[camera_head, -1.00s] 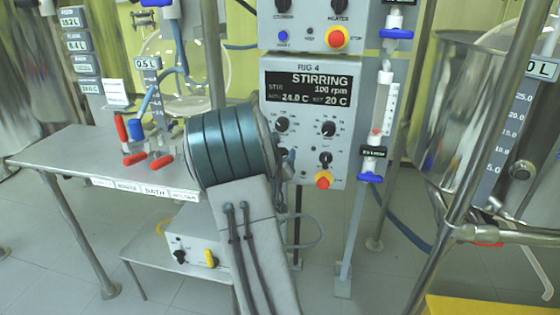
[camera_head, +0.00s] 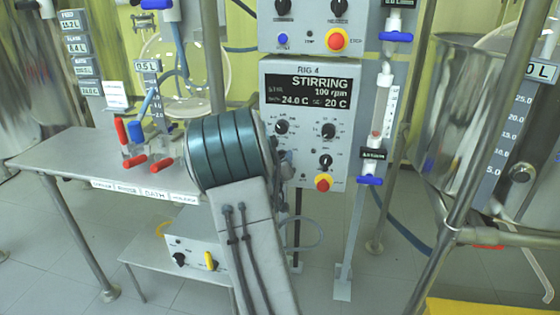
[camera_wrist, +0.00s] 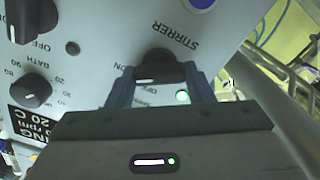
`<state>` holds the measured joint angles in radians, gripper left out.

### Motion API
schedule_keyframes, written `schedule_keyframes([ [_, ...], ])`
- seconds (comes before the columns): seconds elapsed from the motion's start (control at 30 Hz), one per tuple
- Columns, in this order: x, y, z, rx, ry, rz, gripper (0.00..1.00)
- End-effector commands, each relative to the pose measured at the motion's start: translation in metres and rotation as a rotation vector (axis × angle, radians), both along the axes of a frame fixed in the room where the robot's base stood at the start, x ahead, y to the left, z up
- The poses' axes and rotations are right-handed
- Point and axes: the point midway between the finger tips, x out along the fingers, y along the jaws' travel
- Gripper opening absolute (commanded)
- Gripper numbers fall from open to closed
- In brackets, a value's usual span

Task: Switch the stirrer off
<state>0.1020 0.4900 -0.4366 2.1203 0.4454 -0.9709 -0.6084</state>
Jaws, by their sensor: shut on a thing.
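The RIG 4 control box (camera_head: 305,180) has a display (camera_head: 308,91) reading STIRRING, 100 rpm. In the wrist view the panel is upside down, with the black stirrer knob (camera_wrist: 157,62) beside its STIRRER label. My gripper (camera_wrist: 160,84) has its two fingers on either side of this knob, shut on it. A white mark shows low on the knob, between the fingers; its exact setting is hard to read. A green lamp (camera_wrist: 182,97) glows just beyond the knob. In the head view my arm hides the stirrer knob and most of the gripper.
The bath knob (camera_wrist: 30,88) and another black knob (camera_wrist: 33,16) are close by on the panel. A bench (camera_head: 75,150) is left, a steel vessel (camera_head: 455,100) right.

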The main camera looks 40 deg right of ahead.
Motion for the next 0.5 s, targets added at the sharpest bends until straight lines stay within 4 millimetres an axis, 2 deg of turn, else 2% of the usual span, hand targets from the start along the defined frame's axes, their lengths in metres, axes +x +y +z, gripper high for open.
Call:
schedule_keyframes([
  [0.5,0.0009,0.0014,0.0011,-0.252,0.297,0.002,0.24],
])
